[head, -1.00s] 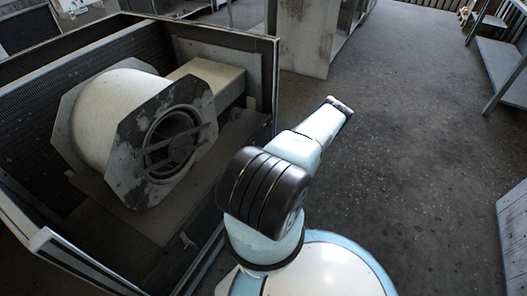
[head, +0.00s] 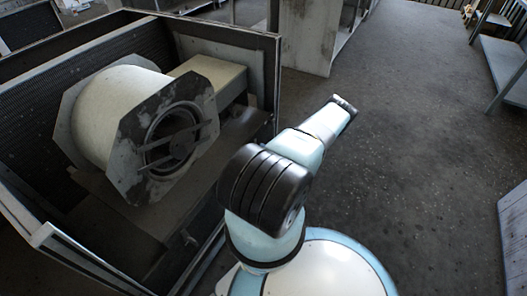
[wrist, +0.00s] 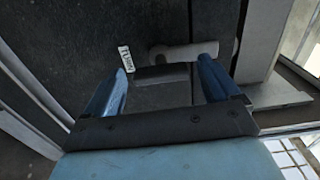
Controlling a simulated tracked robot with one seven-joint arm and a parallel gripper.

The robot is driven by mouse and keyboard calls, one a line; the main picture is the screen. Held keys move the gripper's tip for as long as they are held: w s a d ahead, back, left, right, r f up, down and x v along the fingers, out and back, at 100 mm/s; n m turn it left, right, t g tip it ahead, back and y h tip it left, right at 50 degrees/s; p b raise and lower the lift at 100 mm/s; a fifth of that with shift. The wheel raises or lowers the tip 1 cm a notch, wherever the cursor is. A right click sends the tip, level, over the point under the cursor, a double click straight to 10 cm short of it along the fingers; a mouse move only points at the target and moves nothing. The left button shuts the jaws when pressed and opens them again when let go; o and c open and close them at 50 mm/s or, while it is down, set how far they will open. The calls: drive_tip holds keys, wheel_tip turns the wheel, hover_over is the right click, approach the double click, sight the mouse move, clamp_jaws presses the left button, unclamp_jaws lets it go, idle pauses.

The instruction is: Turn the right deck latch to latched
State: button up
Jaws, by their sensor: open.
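In the wrist view a pale grey lever-like handle (wrist: 183,52) lies roughly sideways on a dark panel, just beyond my gripper's tips. It looks like a deck latch; whether it is the right one I cannot tell. A small white label (wrist: 126,57) with dark print sits to its left, too small to read. My gripper (wrist: 158,78) has its two blue fingers spread apart with nothing held between them. The handle's right end is close to the right fingertip; contact cannot be told. In the head view my gripper is out of sight.
The blower drum (head: 110,105) with its octagonal end plate stands inside an open-topped housing (head: 75,250). A small pale fitting (head: 188,238) is on the housing's near side. A pale post (wrist: 262,40) stands close right of my gripper. Grey floor (head: 420,120) is clear to the right.

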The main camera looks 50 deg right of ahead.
drive_tip(key=v, duration=1.2)
drive_tip(key=shift+w, duration=0.1)
